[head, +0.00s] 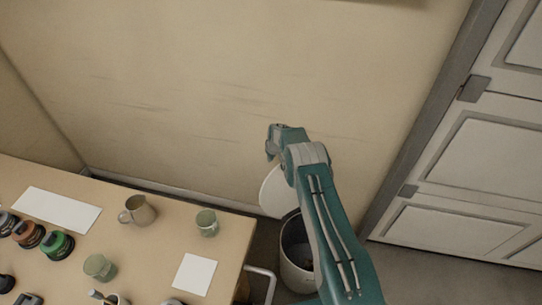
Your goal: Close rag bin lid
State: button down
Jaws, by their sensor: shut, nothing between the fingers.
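The rag bin (293,256) is a pale round bin on the floor, to the right of the bench's right end. Its mouth is uncovered and dark inside, with something small and unclear at the bottom. The white lid (273,193) stands raised, tilted up at the bin's far left side. My arm reaches over the bin and hides its right part and some of the lid's right edge. My gripper (270,153), small in the head view, points down just above the lid's upper edge. It is shut and empty. I cannot tell whether it touches the lid.
The wooden bench (149,263) carries a grey-brown mug (139,211), green cups (207,223), white sheets (194,274) and several coloured round items. A metal handle (262,283) juts from its right end near the bin. A wall stands behind; a white panelled door (465,190) is right.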

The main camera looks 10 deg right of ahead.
jog(key=shift+s+d+r, duration=0.1)
jog(key=shift+s+d, duration=0.15)
jog(key=shift+s, duration=0.4)
jog(key=shift+s+d, duration=0.25)
jog(key=shift+s, duration=0.35)
jog(key=shift+s+d+r, duration=0.1)
jog(key=shift+s+d, duration=0.15)
jog(key=shift+s, duration=0.4)
